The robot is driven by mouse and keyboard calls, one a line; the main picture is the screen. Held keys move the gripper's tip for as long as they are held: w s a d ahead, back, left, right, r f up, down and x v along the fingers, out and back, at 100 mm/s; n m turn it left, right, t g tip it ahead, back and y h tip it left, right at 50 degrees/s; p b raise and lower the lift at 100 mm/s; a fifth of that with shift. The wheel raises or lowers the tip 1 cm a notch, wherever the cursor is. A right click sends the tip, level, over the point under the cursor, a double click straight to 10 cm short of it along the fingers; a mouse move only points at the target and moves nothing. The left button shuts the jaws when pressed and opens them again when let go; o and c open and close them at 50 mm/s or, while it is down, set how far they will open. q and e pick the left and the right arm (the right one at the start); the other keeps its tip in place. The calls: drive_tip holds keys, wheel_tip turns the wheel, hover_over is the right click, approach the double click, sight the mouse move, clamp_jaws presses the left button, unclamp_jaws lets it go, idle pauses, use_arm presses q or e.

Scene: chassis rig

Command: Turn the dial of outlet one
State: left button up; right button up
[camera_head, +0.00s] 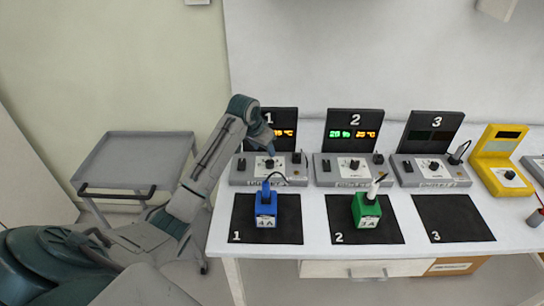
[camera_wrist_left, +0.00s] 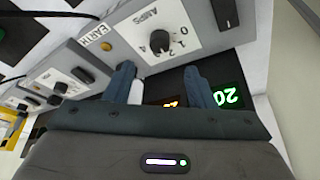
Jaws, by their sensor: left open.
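Outlet one is a grey unit (camera_head: 240,180) with a black display panel marked 1 (camera_head: 284,117), at the left end of the row. In the left wrist view its black dial (camera_wrist_left: 160,42) stands on a white AMPS scale. My left gripper (camera_wrist_left: 158,74) is open, its two fingers apart with nothing between them. The dial lies just beyond the fingertips, roughly centred between them. In the head view the left gripper (camera_head: 271,147) is over outlet one and partly covers its panel. The lit readouts are partly hidden by the fingers. My right gripper is not in view.
A blue box (camera_head: 265,216) with a dark cable stands on mat 1, in front of outlet one. A green box (camera_head: 366,213) stands on mat 2. Outlets two (camera_head: 328,176) and three (camera_head: 408,178) stand to the right. A grey cart (camera_head: 140,150) is left of the table.

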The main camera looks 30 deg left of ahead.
sight(270, 162)
use_arm(q)
drive_tip(key=p+x, duration=0.1)
drive_tip(key=x, duration=0.3)
drive_tip(key=shift+d+f, duration=0.1)
drive_tip(key=shift+f, duration=0.25)
drive_tip(key=x, duration=0.3)
drive_tip(key=shift+w+f+p, duration=0.15)
drive_tip(key=shift+w+p, duration=0.05)
drive_tip(key=shift+p, duration=0.2)
drive_tip(key=shift+f, duration=0.2)
drive_tip(key=shift+c, duration=1.1)
drive_tip(key=c, duration=0.7)
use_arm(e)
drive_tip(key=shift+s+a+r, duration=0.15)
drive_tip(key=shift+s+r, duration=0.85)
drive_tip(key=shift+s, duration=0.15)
